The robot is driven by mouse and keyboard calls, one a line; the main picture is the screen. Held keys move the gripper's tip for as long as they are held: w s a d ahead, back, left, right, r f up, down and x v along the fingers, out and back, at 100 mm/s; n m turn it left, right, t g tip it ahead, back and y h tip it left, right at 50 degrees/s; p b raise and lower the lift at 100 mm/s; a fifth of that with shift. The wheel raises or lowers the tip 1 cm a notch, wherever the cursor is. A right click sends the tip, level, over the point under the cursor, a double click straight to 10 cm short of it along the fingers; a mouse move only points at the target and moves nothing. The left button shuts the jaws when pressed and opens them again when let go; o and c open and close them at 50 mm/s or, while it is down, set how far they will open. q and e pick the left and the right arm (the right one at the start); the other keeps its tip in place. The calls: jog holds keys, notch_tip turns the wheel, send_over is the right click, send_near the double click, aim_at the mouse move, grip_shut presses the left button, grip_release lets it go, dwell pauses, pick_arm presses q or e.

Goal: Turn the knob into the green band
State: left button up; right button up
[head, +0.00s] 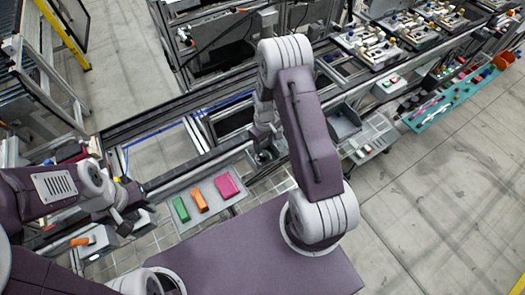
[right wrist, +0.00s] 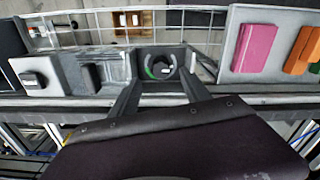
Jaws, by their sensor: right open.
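A dark round knob (right wrist: 160,66) sits in a grey panel (right wrist: 133,62) in the right wrist view, with a green band (right wrist: 149,71) along its left side. A small pale mark shows on the knob; which way it points is too small to tell. My right gripper (right wrist: 159,84) is open, its two fingers pointing toward the panel on either side of the knob. I cannot tell whether they touch it. In the head view my right gripper (head: 263,150) is over the grey fixture and partly hides it. My left gripper (head: 130,203) hangs at the left, its jaws unclear.
A grey tray (head: 187,225) holds green, orange and pink blocks left of the knob fixture in the head view. Grey panels with dark switches (right wrist: 93,74) sit beside the knob.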

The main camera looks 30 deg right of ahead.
aim_at(263, 153)
jog(key=f, duration=0.2)
jog(key=f+p, duration=0.1)
jog(key=f, duration=0.3)
jog(key=shift+w+a+f, duration=0.1)
jog(key=shift+w+f, duration=0.25)
jog(key=shift+s+f, duration=0.2)
jog(key=shift+f, duration=0.25)
jog(key=shift+w, duration=0.15)
grip_shut()
